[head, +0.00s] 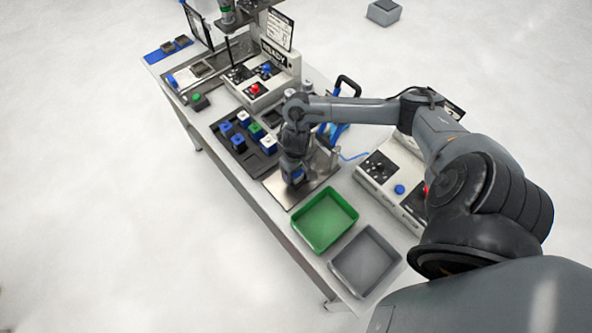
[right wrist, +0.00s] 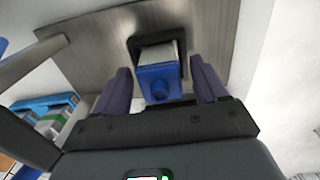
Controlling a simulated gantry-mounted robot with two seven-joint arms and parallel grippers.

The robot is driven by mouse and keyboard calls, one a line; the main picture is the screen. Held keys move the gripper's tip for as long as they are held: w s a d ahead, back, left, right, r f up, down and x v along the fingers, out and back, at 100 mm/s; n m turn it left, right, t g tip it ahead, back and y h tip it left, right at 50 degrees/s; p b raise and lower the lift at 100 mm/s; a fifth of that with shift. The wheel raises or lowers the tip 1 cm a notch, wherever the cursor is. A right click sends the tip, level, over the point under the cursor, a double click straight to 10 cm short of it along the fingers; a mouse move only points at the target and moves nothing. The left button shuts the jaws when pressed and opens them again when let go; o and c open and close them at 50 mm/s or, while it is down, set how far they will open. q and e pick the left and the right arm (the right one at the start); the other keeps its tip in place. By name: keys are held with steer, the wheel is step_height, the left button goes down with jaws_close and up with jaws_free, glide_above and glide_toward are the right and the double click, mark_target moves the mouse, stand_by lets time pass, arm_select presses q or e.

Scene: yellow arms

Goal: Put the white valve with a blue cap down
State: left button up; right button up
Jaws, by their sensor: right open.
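The white valve with a blue cap (right wrist: 158,82) stands on a metal plate (right wrist: 95,50) in the right wrist view, in or over a dark-rimmed square fitting. My right gripper (right wrist: 164,88) is open, with one finger on each side of the valve's blue cap and a visible gap on both sides. In the head view my right gripper (head: 293,178) is low over the metal plate (head: 318,187), and the valve there is mostly hidden by it. My left gripper is not in view.
A black tray (head: 262,166) with several blue, green and white-capped valves lies left of the plate. A green bin (head: 325,243) and a grey bin (head: 366,285) stand in front. A control box (head: 375,183) is at the right, and a second one (head: 279,90) is behind.

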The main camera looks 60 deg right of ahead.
step_height(320, 180, up, 11)
steer(key=p, duration=0.4)
steer(key=shift+r+p, duration=0.1)
steer(key=shift+p, duration=0.25)
steer(key=shift+r, duration=0.2)
steer(key=w+a+n+t+y, duration=0.2)
steer(key=a+n+t, duration=0.15)
steer(key=a, duration=0.95)
steer(key=w+a+n+t+y, duration=0.1)
steer(key=w+a+n+t, duration=0.2)
steer(key=a, duration=1.1)
steer(key=s+d+r+g+h, duration=0.1)
steer(key=s+d, duration=0.2)
steer(key=s, duration=0.4)
steer(key=s+d+r+g+h, duration=0.1)
steer(key=s+d+g, duration=0.1)
steer(key=s, duration=0.4)
steer(key=shift+s+d+h, duration=0.35)
steer(key=shift+d+h, duration=0.05)
steer(key=shift+d, duration=0.35)
steer(key=shift+r, duration=0.1)
